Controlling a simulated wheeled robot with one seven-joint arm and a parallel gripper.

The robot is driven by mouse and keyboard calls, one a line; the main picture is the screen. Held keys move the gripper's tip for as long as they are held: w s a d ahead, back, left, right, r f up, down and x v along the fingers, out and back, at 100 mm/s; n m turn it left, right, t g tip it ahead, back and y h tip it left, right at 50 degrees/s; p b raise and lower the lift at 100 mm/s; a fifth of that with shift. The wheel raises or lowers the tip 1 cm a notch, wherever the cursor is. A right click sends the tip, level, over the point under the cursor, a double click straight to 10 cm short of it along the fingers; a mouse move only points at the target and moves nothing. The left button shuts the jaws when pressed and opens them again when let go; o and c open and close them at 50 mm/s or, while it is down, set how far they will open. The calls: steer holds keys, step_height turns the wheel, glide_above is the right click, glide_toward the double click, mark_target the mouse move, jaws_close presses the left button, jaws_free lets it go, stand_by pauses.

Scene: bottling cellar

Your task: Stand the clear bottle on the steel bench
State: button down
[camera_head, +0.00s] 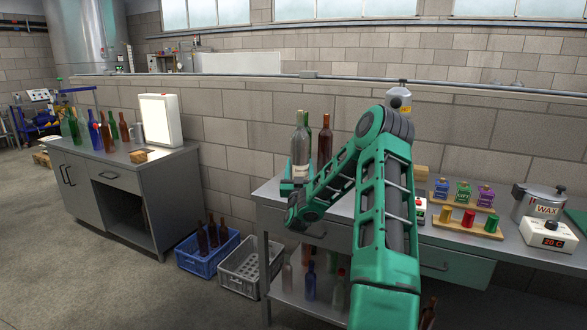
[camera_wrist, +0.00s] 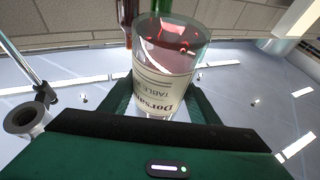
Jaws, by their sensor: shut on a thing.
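The clear bottle (camera_head: 299,150) is upright in the head view, with a pale label on its lower part. My gripper (camera_head: 295,188) is shut on it low down, over the left end of the grey metal-topped bench (camera_head: 272,189). The gripper hides the bottle's foot, so I cannot tell whether it touches the top. In the wrist view the clear bottle (camera_wrist: 170,75) sits between the fingers of my gripper (camera_wrist: 152,108). Its label shows upside down there.
Colored pots, a wax pot (camera_head: 538,203) and a heater fill the bench's right side. A grey cabinet (camera_head: 125,170) with several bottles stands left. Crates (camera_head: 247,270) lie between.

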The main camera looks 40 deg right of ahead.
steer(key=shift+w+d+f, duration=0.35)
steer(key=shift+d+f, duration=0.3)
steer(key=shift+f, duration=0.4)
steer(key=shift+w+d+f, duration=0.35)
steer(key=shift+d+f, duration=0.3)
steer(key=shift+f, duration=0.4)
steer(key=shift+w+d+f, duration=0.35)
steer(key=shift+d+f, duration=0.3)
steer(key=shift+f, duration=0.4)
steer(key=shift+f, duration=0.1)
steer(key=c, duration=0.6)
jaws_free()
steer(key=shift+f, duration=0.1)
steer(key=shift+c, duration=0.2)
